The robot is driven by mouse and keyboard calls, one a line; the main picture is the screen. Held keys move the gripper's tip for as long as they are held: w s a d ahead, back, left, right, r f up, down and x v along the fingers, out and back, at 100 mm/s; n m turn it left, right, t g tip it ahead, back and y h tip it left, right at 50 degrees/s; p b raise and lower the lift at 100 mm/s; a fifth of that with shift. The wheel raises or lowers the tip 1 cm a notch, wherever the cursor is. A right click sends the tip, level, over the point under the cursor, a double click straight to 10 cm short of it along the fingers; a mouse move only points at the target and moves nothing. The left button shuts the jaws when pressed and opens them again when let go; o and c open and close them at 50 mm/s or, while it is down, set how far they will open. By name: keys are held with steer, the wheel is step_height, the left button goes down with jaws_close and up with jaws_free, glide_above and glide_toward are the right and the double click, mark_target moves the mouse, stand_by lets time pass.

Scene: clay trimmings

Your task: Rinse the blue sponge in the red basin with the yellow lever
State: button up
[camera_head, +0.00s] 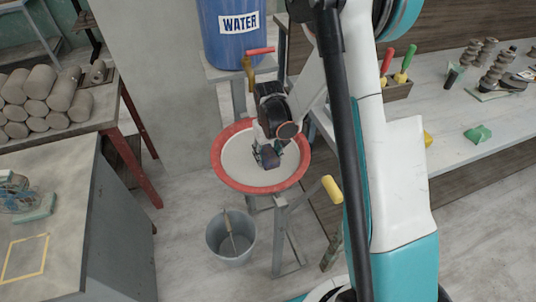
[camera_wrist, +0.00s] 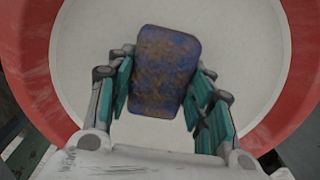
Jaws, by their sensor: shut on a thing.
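A blue sponge (camera_wrist: 163,72) with brown clay smears is between the fingers of my gripper (camera_wrist: 158,85) in the wrist view. The teal finger pads press on its two sides. The red basin (camera_head: 222,172) has a red rim and a pale inside. My gripper (camera_head: 268,154) points down over the basin's inside in the head view, and the sponge there is a dark patch (camera_head: 270,160). A red-handled tap (camera_head: 260,51) is on the blue WATER barrel (camera_head: 234,38) behind the basin.
A grey bucket (camera_head: 231,238) with a tool in it stands on the floor below the basin. A grey table (camera_head: 70,240) is at the left, with clay rolls (camera_head: 40,95) on another behind. A workbench (camera_head: 455,120) with tools is at the right.

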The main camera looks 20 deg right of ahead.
steer(key=shift+w+d, duration=0.1)
steer(key=shift+d, duration=0.05)
steer(key=shift+w+d, duration=0.2)
stand_by(0.3)
steer(key=shift+s+a, duration=0.1)
steer(key=shift+a, duration=0.05)
steer(key=shift+s+a+b, duration=0.2)
steer(key=shift+b, duration=0.15)
steer(key=shift+w+d, duration=0.1)
stand_by(0.4)
steer(key=shift+w+d, duration=0.2)
steer(key=shift+d, duration=0.05)
steer(key=shift+r, duration=0.1)
